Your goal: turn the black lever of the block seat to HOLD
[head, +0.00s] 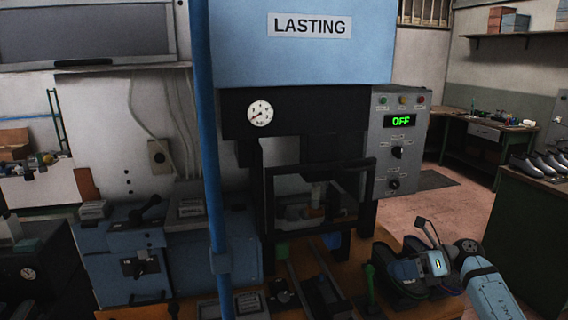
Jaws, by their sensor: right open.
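A black lever (151,209) with a round base stands on top of the blue unit left of the press and slants up to the right. A black rotary handle (139,265) is on that unit's front. Small dark parts (280,293) sit on the bench in front of the press. I cannot tell which of these is the block seat's lever, and no HOLD mark is readable. My right gripper (428,231) is open and empty at the lower right, right of the press and below its control box. My left gripper is not in view.
The press bears a LASTING sign (310,26), a gauge (260,113) and a control box (398,150) reading OFF. A blue post (212,150) stands before it. A green-handled lever (370,283) rises from the bench near my right gripper. Shoes (540,166) stand at the right.

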